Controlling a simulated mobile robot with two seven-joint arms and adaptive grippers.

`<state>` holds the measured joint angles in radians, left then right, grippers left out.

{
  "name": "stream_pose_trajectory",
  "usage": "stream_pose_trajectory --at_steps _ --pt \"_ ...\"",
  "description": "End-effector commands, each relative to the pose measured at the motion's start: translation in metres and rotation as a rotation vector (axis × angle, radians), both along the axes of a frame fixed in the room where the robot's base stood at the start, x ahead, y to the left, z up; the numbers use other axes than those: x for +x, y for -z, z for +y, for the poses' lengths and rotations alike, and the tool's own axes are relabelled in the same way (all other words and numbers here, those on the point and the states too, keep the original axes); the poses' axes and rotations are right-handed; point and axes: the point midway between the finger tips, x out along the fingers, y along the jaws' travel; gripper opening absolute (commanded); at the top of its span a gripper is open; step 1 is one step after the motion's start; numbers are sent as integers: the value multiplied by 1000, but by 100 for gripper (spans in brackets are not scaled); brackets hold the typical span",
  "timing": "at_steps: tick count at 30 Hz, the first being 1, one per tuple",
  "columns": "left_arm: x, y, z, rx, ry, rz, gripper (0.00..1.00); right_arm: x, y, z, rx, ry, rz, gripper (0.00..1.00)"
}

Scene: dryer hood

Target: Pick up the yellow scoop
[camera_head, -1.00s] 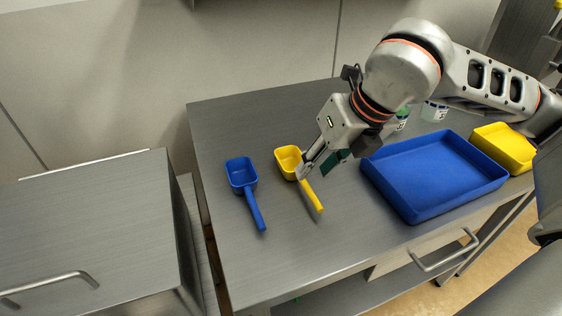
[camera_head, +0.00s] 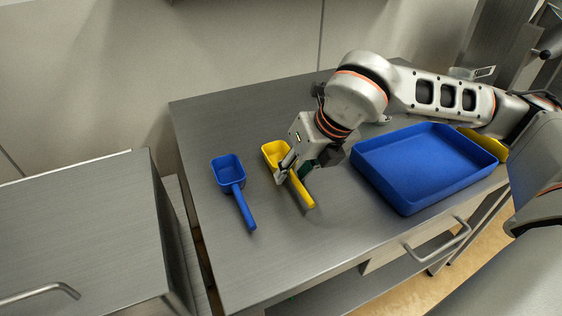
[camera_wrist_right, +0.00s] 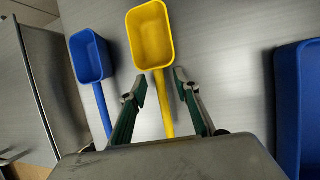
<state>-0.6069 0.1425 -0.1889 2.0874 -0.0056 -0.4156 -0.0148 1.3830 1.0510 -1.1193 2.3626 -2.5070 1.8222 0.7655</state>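The yellow scoop (camera_head: 302,190) lies on the steel table, its cup toward the wall and its handle toward the table's front. In the right wrist view the scoop's cup (camera_wrist_right: 151,36) is beyond the fingertips. My right gripper (camera_head: 288,178) is over the scoop near where the handle meets the cup. In the wrist view my right gripper (camera_wrist_right: 159,84) is open, with one finger on each side of the yellow handle and visible gaps between. Part of the scoop is hidden by the gripper in the head view. My left gripper is not in view.
A blue scoop (camera_head: 228,172) lies just left of the yellow one; it also shows in the wrist view (camera_wrist_right: 90,58). A blue tray (camera_head: 425,165) stands to the right, with a yellow container (camera_head: 492,146) behind it. The table front (camera_head: 300,250) is bare.

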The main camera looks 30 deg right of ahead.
Motion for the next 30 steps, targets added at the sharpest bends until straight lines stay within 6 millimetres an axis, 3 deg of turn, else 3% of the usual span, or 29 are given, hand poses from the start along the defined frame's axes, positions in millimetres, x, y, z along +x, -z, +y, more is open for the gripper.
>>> stream_pose_trajectory --at_steps 1,4,20,26,30 --pt "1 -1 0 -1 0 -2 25 0 0 0 0 0 0 23" --pt "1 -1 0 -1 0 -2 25 0 0 0 0 0 0 0" --pt "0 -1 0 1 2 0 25 0 -10 0 0 1 -3 0" --pt "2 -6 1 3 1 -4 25 1 -41 0 1 0 -8 0" --pt "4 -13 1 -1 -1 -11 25 1 -78 0 2 1 -12 0"
